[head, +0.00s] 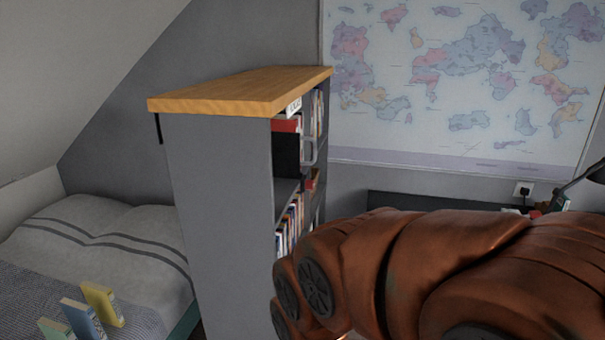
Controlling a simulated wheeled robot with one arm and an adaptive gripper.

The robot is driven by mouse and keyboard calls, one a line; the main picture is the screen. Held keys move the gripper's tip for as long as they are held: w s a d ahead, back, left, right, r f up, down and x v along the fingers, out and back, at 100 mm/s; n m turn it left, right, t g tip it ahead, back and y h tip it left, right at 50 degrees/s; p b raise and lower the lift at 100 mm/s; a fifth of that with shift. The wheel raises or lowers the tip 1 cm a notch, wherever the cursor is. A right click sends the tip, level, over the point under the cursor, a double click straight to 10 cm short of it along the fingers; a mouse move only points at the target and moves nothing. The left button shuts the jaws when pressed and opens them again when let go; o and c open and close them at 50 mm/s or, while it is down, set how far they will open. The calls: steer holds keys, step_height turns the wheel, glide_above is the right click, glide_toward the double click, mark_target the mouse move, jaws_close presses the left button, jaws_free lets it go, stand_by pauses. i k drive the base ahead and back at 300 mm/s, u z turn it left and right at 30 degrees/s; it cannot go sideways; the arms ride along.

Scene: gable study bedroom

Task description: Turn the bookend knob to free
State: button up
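A tall grey bookcase (218,215) with a wooden top (240,88) stands in the middle of the head view, its open shelves facing right. On its upper shelf are a red item (286,125), a dark upright panel (285,156) beneath it and a light grey loop-shaped piece (309,150). I cannot tell whether any of these is the bookend, and I cannot make out a knob or its setting. My brown arm fills the lower right and hides the lower shelves' right side. My gripper is not visible.
Books (290,225) fill part of a lower shelf. A bed (95,245) with several small books (103,304) near its front lies left. A dark desk or headboard edge (400,200) and a black lamp (596,172) are right, below a wall map (460,80).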

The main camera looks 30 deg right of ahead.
mark_target(309, 183)
steer(key=u, duration=2.75)
steer(key=k, duration=1.15)
steer(key=z, duration=1.75)
steer(key=i, duration=0.5)
steer(key=z, duration=0.05)
